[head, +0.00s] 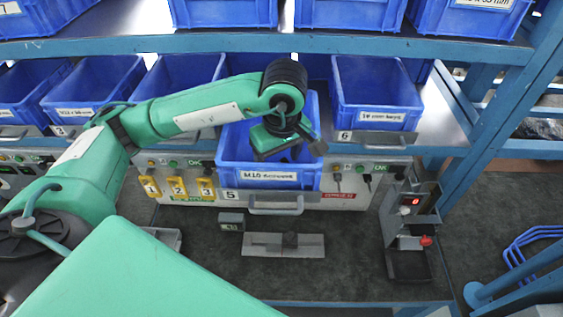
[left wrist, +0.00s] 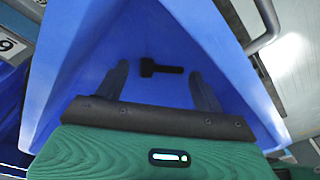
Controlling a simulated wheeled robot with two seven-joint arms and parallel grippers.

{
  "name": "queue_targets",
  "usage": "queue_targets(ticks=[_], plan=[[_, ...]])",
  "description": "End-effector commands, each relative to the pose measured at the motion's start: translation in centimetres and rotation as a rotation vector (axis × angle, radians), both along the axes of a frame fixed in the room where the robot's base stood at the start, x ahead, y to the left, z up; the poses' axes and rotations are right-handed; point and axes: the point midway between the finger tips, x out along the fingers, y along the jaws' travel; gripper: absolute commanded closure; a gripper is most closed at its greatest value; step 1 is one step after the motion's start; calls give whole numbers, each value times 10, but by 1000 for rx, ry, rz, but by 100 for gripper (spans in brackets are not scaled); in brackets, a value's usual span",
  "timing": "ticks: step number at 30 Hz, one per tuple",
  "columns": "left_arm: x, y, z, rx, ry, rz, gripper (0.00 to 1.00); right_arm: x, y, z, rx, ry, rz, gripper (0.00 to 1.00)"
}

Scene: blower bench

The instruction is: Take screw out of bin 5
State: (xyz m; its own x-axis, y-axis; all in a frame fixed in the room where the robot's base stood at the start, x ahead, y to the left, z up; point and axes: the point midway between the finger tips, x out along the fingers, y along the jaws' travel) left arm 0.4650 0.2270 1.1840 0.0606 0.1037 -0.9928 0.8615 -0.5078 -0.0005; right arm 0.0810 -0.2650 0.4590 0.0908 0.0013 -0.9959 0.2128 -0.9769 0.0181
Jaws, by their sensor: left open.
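Bin 5 (head: 232,175) is a blue bin on the middle shelf, with an M10 label on its front and a 5 plate below. My left gripper (head: 294,153) reaches down into it from above; in the head view its fingertips are mostly hidden. In the left wrist view the gripper (left wrist: 160,84) is open, its dark fingers apart and inside the blue bin (left wrist: 215,45). A black screw (left wrist: 160,67) with a wider head at its left end lies on the bin floor, between and just beyond the fingertips. My right gripper is out of view.
Blue bin 6 (head: 376,95) stands to the right, and more blue bins (head: 90,90) stand to the left. A silver handle (head: 276,208) sits below bin 5.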

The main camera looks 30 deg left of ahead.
Motion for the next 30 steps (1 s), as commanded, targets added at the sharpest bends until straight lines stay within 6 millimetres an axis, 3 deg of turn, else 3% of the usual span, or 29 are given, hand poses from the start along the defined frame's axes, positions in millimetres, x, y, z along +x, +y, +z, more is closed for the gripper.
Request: queue_targets(ticks=[4,10,11,22,30], plan=[[0,0,0,0,0,0,33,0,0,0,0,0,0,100],[0,0,0,0,0,1,72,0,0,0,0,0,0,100],[0,0,0,0,0,1,74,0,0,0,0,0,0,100],[1,0,3,0,-2,1,74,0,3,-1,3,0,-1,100],[1,0,21,0,-6,0,74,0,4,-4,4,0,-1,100]])
